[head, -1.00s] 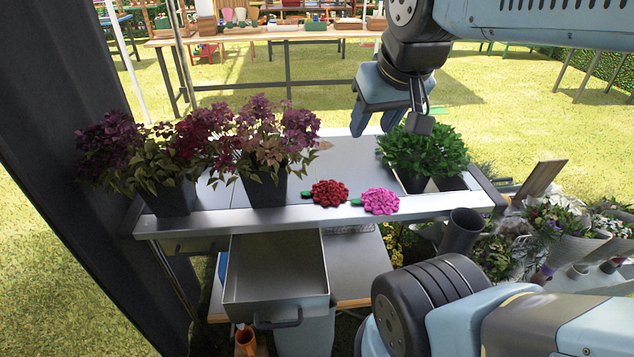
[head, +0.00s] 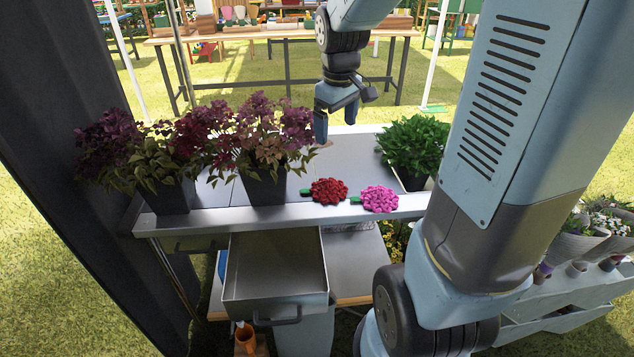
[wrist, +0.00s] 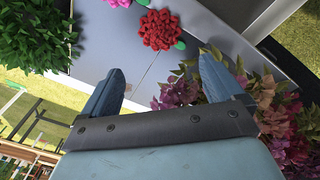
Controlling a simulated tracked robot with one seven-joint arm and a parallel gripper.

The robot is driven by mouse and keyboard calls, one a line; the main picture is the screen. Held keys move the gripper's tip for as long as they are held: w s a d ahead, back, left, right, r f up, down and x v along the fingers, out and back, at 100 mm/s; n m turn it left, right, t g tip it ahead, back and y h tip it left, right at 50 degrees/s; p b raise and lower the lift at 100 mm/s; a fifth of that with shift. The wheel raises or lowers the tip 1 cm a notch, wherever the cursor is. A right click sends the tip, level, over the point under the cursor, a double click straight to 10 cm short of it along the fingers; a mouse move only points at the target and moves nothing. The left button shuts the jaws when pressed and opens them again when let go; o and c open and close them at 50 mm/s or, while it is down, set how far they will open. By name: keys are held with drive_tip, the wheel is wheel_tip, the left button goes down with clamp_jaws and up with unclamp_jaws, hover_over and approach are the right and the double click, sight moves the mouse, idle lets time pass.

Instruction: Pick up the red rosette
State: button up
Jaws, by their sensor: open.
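The red rosette (head: 328,191) lies on the front metal edge of the table (head: 290,215), with a small green tab at its left. A pink rosette (head: 380,199) lies just to its right. My gripper (head: 336,122) is open and empty, above the far part of the tabletop, behind the red rosette and apart from it. In the wrist view, the red rosette (wrist: 160,29) shows at the top, beyond the two spread fingers (wrist: 165,85). Part of the pink rosette (wrist: 118,2) shows at the top edge.
Dark pots of purple flowers (head: 265,186) stand left of the rosettes. A leafy green plant (head: 413,145) stands to the right. An open metal drawer (head: 275,278) juts out below the table front.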

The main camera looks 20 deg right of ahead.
drive_tip(key=n+g, duration=0.2)
hover_over(328, 181)
wheel_tip(328, 181, down, 8)
wheel_tip(328, 181, down, 13)
drive_tip(key=shift+f, duration=0.2)
idle(0.3)
drive_tip(key=shift+c, duration=0.2)
drive_tip(key=c, duration=1.1)
